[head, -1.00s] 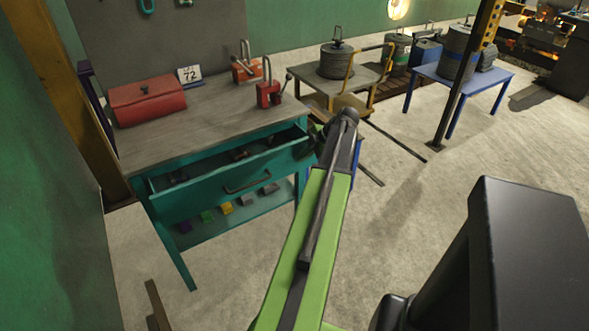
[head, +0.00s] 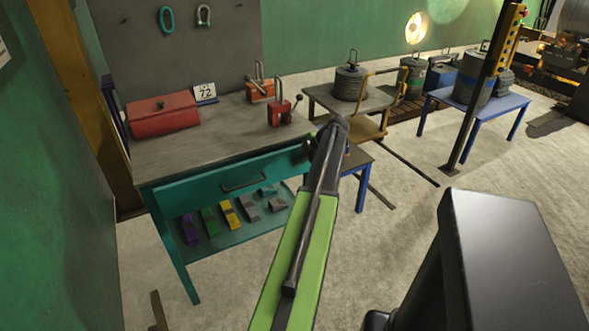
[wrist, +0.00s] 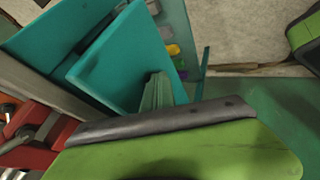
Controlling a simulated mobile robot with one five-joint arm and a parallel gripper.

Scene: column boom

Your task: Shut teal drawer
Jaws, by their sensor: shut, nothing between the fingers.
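The teal drawer (head: 205,190) sits under the grey top of the teal workbench (head: 185,265). Its inside no longer shows in the head view; its front has a dark bar handle (head: 245,184). In the wrist view the teal drawer front (wrist: 118,65) looks slightly proud of the bench frame, but I cannot tell whether it is fully in. My gripper (wrist: 158,92) is shut and empty, with its fingertips at or against the drawer front. In the head view it is mostly hidden behind my arm, near the drawer's right end.
On the bench top are a red toolbox (head: 163,118), a number 72 card (head: 204,93) and red clamp-like tools (head: 281,112). Coloured blocks (head: 228,213) lie on the lower shelf. A blue-legged table (head: 363,185) stands close right of the bench. Floor in front is open.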

